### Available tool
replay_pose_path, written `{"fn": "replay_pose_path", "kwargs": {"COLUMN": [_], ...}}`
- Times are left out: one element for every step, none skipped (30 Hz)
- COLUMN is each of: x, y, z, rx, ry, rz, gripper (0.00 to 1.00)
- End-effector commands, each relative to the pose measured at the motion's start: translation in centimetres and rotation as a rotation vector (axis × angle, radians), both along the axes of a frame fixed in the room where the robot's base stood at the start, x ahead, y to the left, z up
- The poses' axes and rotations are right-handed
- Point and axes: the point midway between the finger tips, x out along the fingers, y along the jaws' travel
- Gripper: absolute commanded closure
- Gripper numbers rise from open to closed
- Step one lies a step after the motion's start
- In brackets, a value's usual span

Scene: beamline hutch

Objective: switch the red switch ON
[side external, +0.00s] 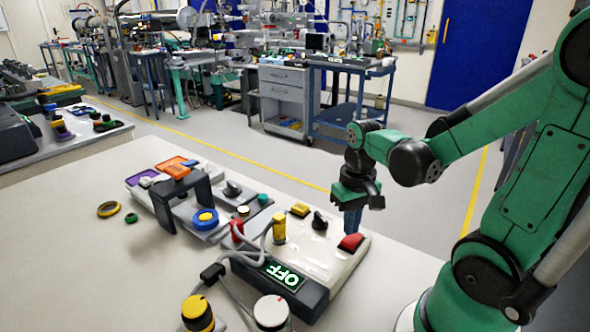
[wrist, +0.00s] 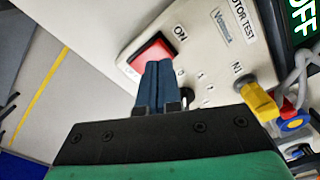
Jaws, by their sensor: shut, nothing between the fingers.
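The red switch (side external: 350,242) is a rocker on the right end of a pale panel (side external: 318,258). It also shows in the wrist view (wrist: 150,54), beside a printed "ON" label. A dark display (side external: 283,273) at the panel's front reads "OFF" in lit green letters; part of it shows in the wrist view (wrist: 302,16). My gripper (side external: 352,228) points down at the red switch, its blue fingers together with nothing between them. In the wrist view my fingertips (wrist: 158,66) overlap the switch's lower right part and hide some of it. I cannot tell whether they touch it.
A black knob (side external: 319,220) and yellow switches (side external: 279,229) stand left of the red switch. Grey cables (side external: 253,243) loop over the panel's left side.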

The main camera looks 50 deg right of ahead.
Motion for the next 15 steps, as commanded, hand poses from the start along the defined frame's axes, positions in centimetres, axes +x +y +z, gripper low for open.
{"fn": "replay_pose_path", "kwargs": {"x": [0.0,0.0,0.0,0.0,0.01,0.02,0.02,0.02,0.03,0.03,0.03,0.03,0.03,0.03,0.04], "y": [0.0,0.0,0.0,0.0,-0.01,-0.01,-0.01,-0.01,-0.02,-0.02,-0.02,-0.02,-0.02,-0.02,-0.03], "z": [0.0,0.0,-0.01,-0.03,-0.06,-0.11,-0.15,-0.2,-0.26,-0.31,-0.35,-0.41,-0.46,-0.51,-0.57], "rx": [0.0,0.0,0.0,0.0,0.0,0.0,0.0,0.0,0.0,0.0,0.0,0.0,0.0,0.0,0.0], "ry": [0.0,0.0,0.0,0.0,0.0,0.0,0.0,0.0,0.0,0.0,0.0,0.0,0.0,0.0,0.0], "rz": [0.0,0.0,0.0,0.0,0.0,0.0,0.0,0.0,0.0,0.0,0.0,0.0,0.0,0.0,0.0], "gripper": [1.0,1.0,1.0,1.0,1.0,1.0,1.0,1.0,1.0,1.0,1.0,1.0,1.0,1.0,1.0]}}
